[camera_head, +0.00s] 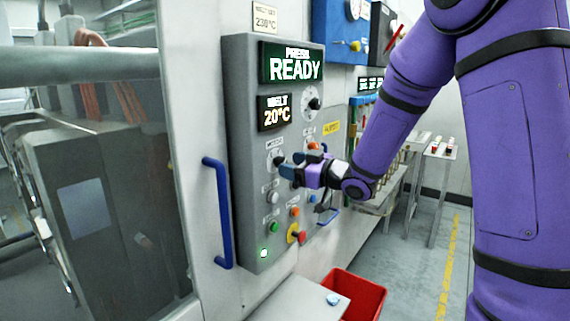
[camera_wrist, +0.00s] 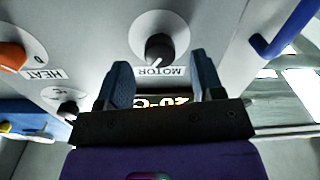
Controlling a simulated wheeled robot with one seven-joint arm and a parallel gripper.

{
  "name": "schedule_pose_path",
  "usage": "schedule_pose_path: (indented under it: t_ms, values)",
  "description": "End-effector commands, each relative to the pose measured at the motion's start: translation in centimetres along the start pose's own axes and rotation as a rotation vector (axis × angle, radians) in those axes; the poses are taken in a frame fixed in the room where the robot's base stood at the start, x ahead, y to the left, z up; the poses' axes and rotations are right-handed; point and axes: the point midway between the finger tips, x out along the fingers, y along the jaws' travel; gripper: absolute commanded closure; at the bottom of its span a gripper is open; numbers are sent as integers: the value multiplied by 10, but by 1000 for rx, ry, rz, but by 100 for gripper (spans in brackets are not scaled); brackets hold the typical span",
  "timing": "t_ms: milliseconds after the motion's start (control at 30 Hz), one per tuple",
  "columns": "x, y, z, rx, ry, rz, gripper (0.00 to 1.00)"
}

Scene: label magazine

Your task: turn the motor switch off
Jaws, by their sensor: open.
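The motor switch (camera_wrist: 160,47) is a black round knob on a white disc, with the MOTOR label upside down below it in the wrist view. A pale mark on the knob points down and slightly left there. In the head view the switch (camera_head: 277,160) sits on the grey control panel (camera_head: 240,130), just left of my gripper. My gripper (camera_head: 290,171) is open and empty, close in front of the panel. In the wrist view its two blue-grey fingers (camera_wrist: 161,66) stand apart, one to each side below the knob. I see no contact with the knob.
An orange HEAT knob (camera_wrist: 12,55) is beside the motor switch. The panel also has a READY display (camera_head: 292,66), several buttons, a lit green lamp (camera_head: 263,254) and a red emergency button (camera_head: 301,237). A blue door handle (camera_head: 217,212) stands out left. A red bin (camera_head: 372,297) is below.

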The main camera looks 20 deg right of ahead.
Motion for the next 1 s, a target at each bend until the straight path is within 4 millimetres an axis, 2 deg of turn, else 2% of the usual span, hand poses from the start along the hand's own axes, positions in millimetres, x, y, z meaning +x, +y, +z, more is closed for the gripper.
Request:
schedule_pose_path:
  t_ms: [200,567,667,800,1000]
  values:
    - [22,0,0,0,0,0,39]
    - [27,1,0,0,0,2,39]
    - [27,0,0,0,0,2,57]
    - [27,0,0,0,-1,2,88]
    - [27,0,0,-8,-1,2,88]
